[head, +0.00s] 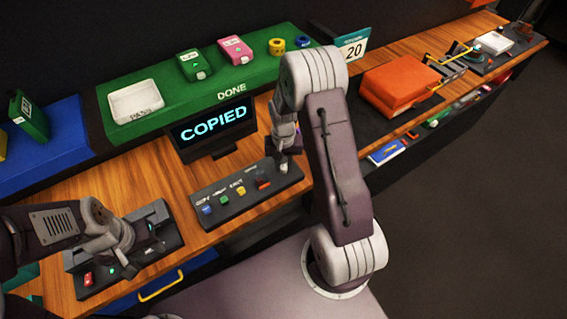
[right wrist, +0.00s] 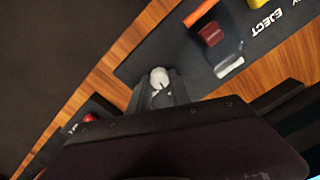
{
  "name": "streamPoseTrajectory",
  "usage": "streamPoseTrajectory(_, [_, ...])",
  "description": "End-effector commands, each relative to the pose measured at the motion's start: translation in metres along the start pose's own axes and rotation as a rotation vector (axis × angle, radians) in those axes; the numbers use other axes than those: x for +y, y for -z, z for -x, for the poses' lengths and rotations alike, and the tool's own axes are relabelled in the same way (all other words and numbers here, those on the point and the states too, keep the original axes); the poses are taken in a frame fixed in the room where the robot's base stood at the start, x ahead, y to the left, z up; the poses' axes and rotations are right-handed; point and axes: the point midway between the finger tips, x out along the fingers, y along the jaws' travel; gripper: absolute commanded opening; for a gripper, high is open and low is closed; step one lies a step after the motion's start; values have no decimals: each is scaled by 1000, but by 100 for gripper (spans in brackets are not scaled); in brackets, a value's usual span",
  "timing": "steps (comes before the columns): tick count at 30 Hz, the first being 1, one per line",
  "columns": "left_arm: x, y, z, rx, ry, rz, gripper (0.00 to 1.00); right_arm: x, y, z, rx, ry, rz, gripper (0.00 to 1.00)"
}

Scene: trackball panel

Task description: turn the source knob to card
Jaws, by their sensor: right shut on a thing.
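The source knob (right wrist: 160,77) is a small white round knob with a dark pointer line, at the end of the dark button panel in the right wrist view. My right gripper (right wrist: 163,92) is shut on the knob, its dark fingers reaching up to it. In the head view my right gripper (head: 286,158) points down at the right end of the panel (head: 255,202) and mostly covers the knob. The knob's position labels cannot be read. My left gripper (head: 127,250) is over a dark device at the lower left; its fingers are too small to judge.
A screen (head: 214,126) reading COPIED stands behind the panel. The panel carries blue, green, yellow and red buttons; the red button (right wrist: 211,33) is near the knob. A green DONE shelf (head: 150,74) runs behind. Orange boxes (head: 400,82) lie to the right.

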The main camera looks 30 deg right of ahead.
Motion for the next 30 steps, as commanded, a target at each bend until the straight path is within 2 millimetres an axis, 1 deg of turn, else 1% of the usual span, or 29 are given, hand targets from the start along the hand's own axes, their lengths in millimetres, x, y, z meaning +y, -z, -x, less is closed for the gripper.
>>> streamPoseTrajectory(1, [0, 0, 2, 0, 0, 0, 36, -1, 2, 3, 6, 1, 33, 0])
streamPoseTrajectory(6, [0, 0, 3, 0, 0, 0, 36, -1, 2, 3, 7, 1, 138, 0])
streamPoseTrajectory(12, [0, 0, 4, 0, 0, 0, 36, -1, 2, 3, 8, 1, 219, 0])
streamPoseTrajectory(19, [0, 0, 4, 0, 0, 0, 36, -1, 3, 3, 8, 1, 262, 0])
streamPoseTrajectory(30, [0, 0, 4, 0, 0, 0, 36, -1, 3, 3, 9, 1, 269, 0])
